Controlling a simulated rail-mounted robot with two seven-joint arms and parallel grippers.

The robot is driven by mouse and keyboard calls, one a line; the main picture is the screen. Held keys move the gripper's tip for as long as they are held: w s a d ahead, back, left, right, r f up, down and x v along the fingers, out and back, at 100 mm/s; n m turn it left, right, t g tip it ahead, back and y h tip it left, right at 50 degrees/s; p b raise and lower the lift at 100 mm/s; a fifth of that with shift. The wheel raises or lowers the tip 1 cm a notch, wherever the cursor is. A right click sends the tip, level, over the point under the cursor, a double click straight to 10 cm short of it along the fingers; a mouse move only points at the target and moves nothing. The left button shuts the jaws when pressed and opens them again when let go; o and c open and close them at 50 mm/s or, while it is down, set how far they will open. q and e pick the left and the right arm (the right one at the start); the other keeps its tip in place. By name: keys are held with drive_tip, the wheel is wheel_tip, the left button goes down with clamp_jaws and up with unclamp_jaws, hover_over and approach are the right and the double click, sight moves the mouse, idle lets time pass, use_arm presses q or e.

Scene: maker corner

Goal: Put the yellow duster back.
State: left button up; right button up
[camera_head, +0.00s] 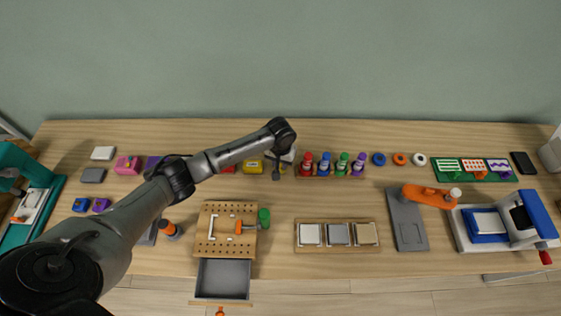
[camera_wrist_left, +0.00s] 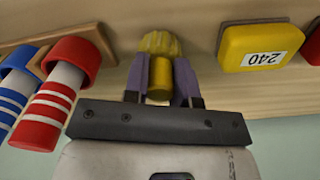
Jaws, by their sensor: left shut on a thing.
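The yellow duster (camera_wrist_left: 160,44) has a ridged, wider end and a smooth round part. In the left wrist view it sits between the fingers of my left gripper (camera_wrist_left: 161,84), which is shut on it. In the head view my left gripper (camera_head: 277,172) is at the back of the table, between a yellow block and a rack of bottles. There the duster is mostly hidden by the gripper and wrist. I cannot tell whether the duster touches the table. My right gripper is not in view.
A yellow block marked 240 (camera_wrist_left: 261,47) lies close beside the gripper; the red and blue bottles (camera_wrist_left: 52,105) stand on its other side. A pegboard (camera_head: 209,241) with tools and an open grey drawer (camera_head: 223,278) are nearer the front.

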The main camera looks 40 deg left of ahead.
use_arm(q)
drive_tip(key=shift+f, duration=0.15)
drive_tip(key=o, duration=0.9)
wheel_tip(320, 180, up, 11)
drive_tip(key=shift+r+p, duration=0.15)
drive_tip(key=shift+p, duration=0.65)
drive_tip(key=shift+r, duration=0.55)
